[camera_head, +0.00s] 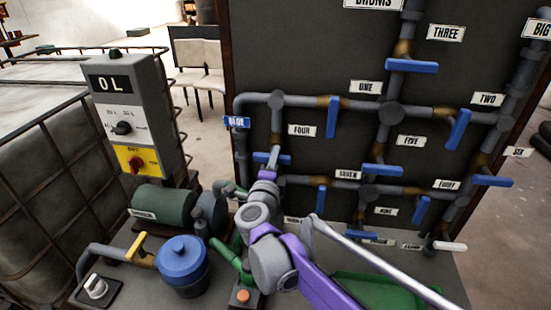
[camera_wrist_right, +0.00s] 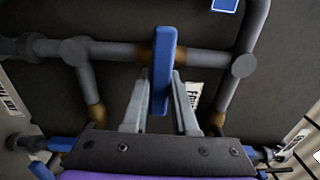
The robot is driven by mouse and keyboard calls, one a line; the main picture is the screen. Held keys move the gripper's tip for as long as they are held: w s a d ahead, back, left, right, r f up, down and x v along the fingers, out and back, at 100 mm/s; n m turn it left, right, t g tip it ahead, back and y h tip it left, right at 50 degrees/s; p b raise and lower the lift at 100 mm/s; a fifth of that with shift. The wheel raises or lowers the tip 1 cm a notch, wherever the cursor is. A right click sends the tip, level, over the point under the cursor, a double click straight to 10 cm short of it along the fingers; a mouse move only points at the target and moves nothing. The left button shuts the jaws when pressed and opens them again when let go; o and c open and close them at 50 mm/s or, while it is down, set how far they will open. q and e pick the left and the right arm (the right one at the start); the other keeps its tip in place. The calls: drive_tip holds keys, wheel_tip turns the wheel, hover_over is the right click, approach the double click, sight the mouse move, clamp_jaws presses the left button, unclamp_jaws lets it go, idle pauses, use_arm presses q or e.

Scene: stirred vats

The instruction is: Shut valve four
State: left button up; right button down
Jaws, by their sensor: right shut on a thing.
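Valve four's blue lever (camera_head: 285,160) lies crosswise to its upright pipe, just left of and below the label FOUR (camera_head: 302,131). In the right wrist view the blue lever (camera_wrist_right: 162,72) crosses the grey pipe at a brass fitting (camera_wrist_right: 148,56). My right gripper (camera_head: 270,162) is at this lever and hides part of it. In the right wrist view its two grey fingers (camera_wrist_right: 160,98) stand on either side of the lever and are shut on it. The label FOUR (camera_wrist_right: 193,96) shows beside one finger. My left gripper is not in view.
More levers, pipes and labels fill the dark panel (camera_head: 270,50). In front stand a green motor (camera_head: 165,206), a blue-lidded pot (camera_head: 182,262) and a control box (camera_head: 128,120) reading 0 L.

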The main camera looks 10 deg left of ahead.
drive_tip(key=c, duration=0.7)
unclamp_jaws()
drive_tip(key=shift+s, duration=0.1)
drive_tip(key=s, duration=1)
drive_tip(key=shift+s+b, duration=0.35)
drive_tip(key=shift+b, duration=0.1)
drive_tip(key=shift+d, duration=0.1)
